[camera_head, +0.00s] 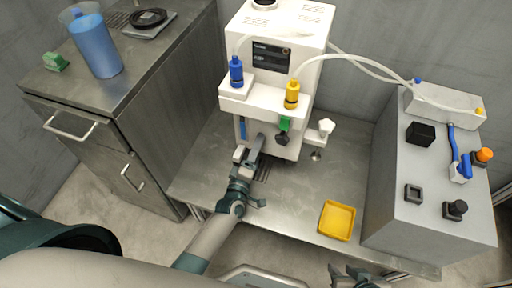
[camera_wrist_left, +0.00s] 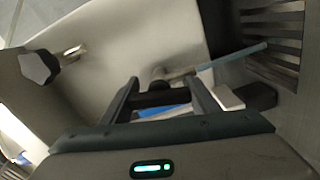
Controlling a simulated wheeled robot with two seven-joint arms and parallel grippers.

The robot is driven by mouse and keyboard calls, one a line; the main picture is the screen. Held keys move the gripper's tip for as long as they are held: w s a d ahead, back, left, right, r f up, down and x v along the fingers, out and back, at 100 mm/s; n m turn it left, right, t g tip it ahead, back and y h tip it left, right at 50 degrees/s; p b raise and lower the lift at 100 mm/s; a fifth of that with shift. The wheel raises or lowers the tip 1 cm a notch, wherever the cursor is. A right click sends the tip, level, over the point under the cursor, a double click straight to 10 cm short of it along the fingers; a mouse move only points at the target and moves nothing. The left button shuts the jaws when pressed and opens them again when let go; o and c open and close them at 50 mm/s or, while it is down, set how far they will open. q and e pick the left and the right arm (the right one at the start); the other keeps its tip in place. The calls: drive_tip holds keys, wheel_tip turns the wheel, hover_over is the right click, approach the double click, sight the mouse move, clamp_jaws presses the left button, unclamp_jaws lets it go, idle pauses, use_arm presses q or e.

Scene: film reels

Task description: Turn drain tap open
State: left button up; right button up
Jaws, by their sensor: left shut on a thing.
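The white machine (camera_head: 270,30) stands on a steel table, with a blue strip (camera_head: 242,128) low on its front left. My left gripper (camera_head: 257,143) is at the lower front of the machine, near this strip. In the left wrist view its fingers (camera_wrist_left: 162,84) are shut on a part at the machine, which I take to be the drain tap. The fingers mostly hide it; a blue piece (camera_wrist_left: 165,112) shows between them. A dark knob (camera_head: 282,139) sits right of the gripper, and it appears grey in the wrist view (camera_wrist_left: 38,68). My right gripper (camera_head: 355,273) is at the bottom edge, partly cut off.
A yellow tray (camera_head: 337,220) lies on the table (camera_head: 290,205) to the right. A grey control box (camera_head: 400,200) with switches stands at the far right. A steel cabinet (camera_head: 130,60) with a blue pitcher (camera_head: 95,45) is at the left.

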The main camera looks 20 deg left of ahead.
use_arm(q)
drive_tip(key=shift+n, duration=1.3)
use_arm(e)
drive_tip(key=shift+w+a+r+t, duration=0.1)
drive_tip(key=shift+w+a+t, duration=0.2)
drive_tip(key=shift+a, duration=0.1)
use_arm(q)
drive_tip(key=o, duration=1)
drive_tip(key=shift+f, duration=0.1)
drive_tip(key=shift+o, duration=0.2)
drive_tip(key=shift+s, duration=0.15)
use_arm(e)
drive_tip(key=shift+s, duration=0.1)
use_arm(q)
drive_tip(key=s, duration=1.7)
drive_tip(key=shift+a, duration=0.35)
use_arm(e)
drive_tip(key=shift+d, duration=0.15)
use_arm(q)
drive_tip(key=shift+d, duration=0.1)
